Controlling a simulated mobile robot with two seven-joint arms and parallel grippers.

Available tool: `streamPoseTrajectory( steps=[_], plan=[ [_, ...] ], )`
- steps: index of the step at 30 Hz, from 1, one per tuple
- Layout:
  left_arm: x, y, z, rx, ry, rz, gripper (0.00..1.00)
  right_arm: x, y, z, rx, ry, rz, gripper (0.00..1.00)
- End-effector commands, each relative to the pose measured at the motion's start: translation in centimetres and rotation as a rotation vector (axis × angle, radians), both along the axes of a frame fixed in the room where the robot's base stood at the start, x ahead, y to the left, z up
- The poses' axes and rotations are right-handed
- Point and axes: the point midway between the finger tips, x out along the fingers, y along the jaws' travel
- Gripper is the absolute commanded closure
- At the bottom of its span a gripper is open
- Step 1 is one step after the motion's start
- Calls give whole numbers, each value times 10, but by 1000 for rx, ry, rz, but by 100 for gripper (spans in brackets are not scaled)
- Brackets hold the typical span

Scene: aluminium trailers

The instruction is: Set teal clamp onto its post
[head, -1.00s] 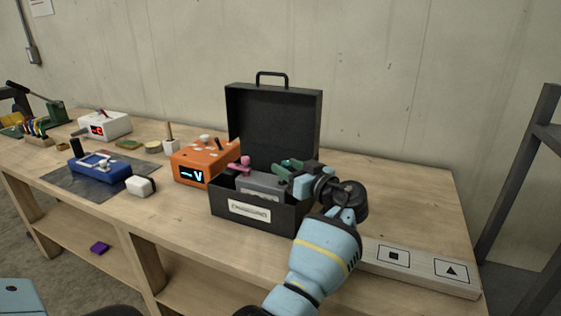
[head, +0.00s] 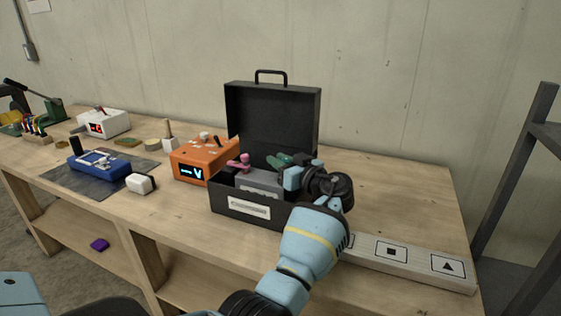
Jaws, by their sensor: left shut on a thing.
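The teal clamp (head: 279,160) is held above the right part of the open black case (head: 228,198). My left gripper (head: 288,166) is shut on it, with its wrist to the right of the case. A pink clamp (head: 239,161) sits at the left of a grey block (head: 258,181) inside the case. The teal clamp's post cannot be made out; the gripper and wrist cover the right end of the block. I cannot tell whether the clamp touches anything below. My right gripper is not in view.
The case's raised lid (head: 272,120) stands behind the gripper. An orange meter (head: 190,166) is close on the left. A board with printed symbols (head: 420,260) lies along the front right edge. The bench (head: 400,190) is clear right of the case.

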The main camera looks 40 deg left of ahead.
Motion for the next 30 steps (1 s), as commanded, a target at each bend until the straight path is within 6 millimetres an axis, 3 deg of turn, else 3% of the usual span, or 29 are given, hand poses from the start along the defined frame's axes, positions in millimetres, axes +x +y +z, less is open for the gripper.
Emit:
streamPoseTrajectory(
  steps=[7, 16, 26, 27, 30],
  plan=[
    [0, 1, -3, -32, -9, 1, 100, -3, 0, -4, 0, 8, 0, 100],
    [-1, 6, -15, -233, -59, 0, 100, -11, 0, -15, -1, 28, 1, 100],
    [-1, 7, -16, -257, -65, -1, 100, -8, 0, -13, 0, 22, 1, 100],
    [-1, 7, -15, -257, -65, -1, 78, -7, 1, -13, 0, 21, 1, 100],
    [-2, 7, -15, -257, -65, -1, 65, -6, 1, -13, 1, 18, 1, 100]
  ],
)
